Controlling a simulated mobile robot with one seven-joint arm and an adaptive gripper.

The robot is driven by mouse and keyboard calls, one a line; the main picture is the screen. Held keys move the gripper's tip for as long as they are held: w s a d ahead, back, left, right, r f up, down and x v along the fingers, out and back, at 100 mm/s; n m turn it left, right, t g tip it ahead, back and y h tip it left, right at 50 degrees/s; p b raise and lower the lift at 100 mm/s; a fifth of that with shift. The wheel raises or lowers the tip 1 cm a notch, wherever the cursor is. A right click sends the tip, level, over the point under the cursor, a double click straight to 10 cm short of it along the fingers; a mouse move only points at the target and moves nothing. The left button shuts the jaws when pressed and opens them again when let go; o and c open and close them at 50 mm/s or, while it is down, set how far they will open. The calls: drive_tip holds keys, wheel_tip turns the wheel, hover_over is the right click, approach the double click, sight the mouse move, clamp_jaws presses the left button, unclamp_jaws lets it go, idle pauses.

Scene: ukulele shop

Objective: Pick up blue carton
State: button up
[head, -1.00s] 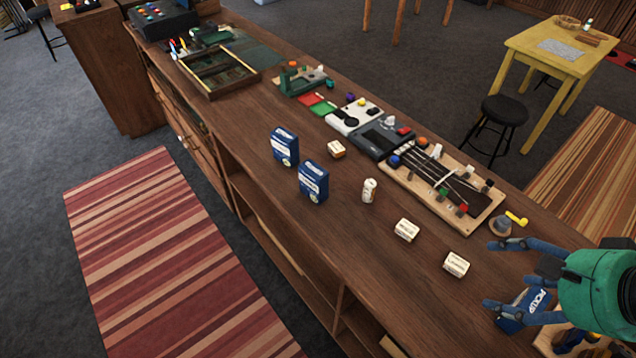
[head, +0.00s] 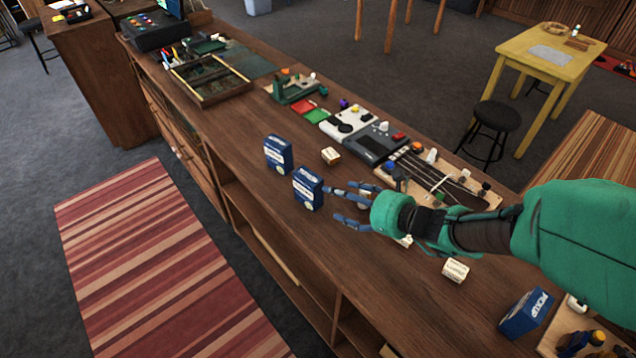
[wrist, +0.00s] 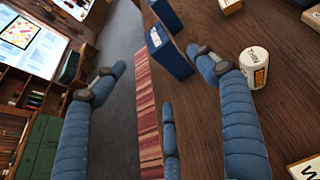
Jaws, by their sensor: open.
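Two blue cartons stand upright on the wooden counter: a nearer one (head: 308,188) and one behind it to the left (head: 278,155). In the wrist view the nearer carton (wrist: 172,55) shows ahead between my fingers, with the other (wrist: 165,12) beyond it. A third blue carton (head: 526,312) is at the lower right of the head view. My gripper (head: 333,205) is open and empty, its blue fingers pointing left toward the nearer carton, with a small gap visible. It also shows in the wrist view (wrist: 158,75).
Small cream boxes (head: 331,156) (head: 456,270) sit on the counter (head: 235,130). An instrument board and devices (head: 376,143) line its far side. The counter's front edge lies left of the cartons.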

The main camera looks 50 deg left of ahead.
sight(316, 191)
drive_tip(key=shift+s+a+f+m, duration=0.1)
drive_tip(key=shift+a+f+m, duration=0.3)
drive_tip(key=shift+a+f, duration=0.25)
drive_tip(key=shift+b+x, duration=0.7)
drive_tip(key=shift+x, duration=3.55)
drive_tip(key=shift+b+x, duration=0.65)
drive_tip(key=shift+x, duration=1.95)
drive_tip(key=c, duration=1.3)
